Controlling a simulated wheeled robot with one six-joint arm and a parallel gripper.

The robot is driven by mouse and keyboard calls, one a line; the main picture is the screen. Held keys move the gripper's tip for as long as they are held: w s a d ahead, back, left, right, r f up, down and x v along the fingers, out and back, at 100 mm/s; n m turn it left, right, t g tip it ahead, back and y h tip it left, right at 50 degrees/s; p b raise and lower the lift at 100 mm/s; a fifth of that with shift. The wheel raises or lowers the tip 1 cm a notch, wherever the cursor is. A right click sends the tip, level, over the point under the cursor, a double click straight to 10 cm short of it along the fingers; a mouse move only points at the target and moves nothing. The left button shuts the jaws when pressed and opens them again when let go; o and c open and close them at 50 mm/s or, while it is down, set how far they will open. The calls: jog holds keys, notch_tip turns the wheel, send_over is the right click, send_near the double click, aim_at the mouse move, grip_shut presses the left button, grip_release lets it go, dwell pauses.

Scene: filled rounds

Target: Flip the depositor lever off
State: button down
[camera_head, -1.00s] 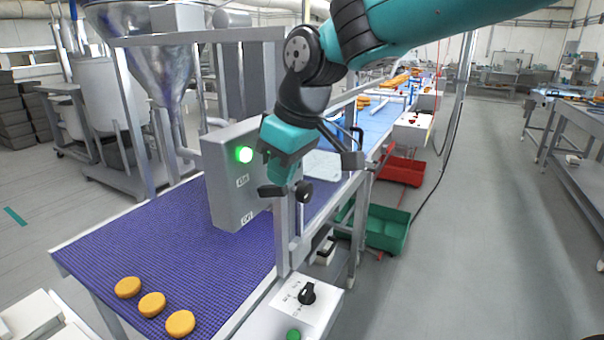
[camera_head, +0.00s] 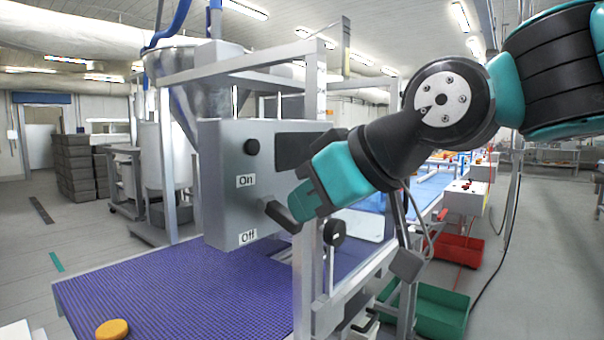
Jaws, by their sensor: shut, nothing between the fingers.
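The grey depositor control box (camera_head: 222,190) stands over the blue belt, with an "On" label above an "Off" label on its front. The round lamp (camera_head: 252,146) above "On" is dark. My gripper (camera_head: 284,217) is shut and empty at the box's right side, level with the area just above "Off". A short dark bar shows at its tip; I cannot tell whether this is only my fingers or partly the lever. The lever itself is not clearly seen, and my teal wrist hides part of the box's right side.
The purple-blue belt (camera_head: 180,285) runs below, with an orange round (camera_head: 112,329) at its front. A metal post with a black knob (camera_head: 335,230) stands right of my gripper. Green (camera_head: 440,310) and red (camera_head: 460,250) crates are on the floor at right.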

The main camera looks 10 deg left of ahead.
jog(key=shift+a+r, duration=0.1)
jog(key=shift+w+a+r+p, duration=0.25)
jog(key=shift+a+p, duration=0.25)
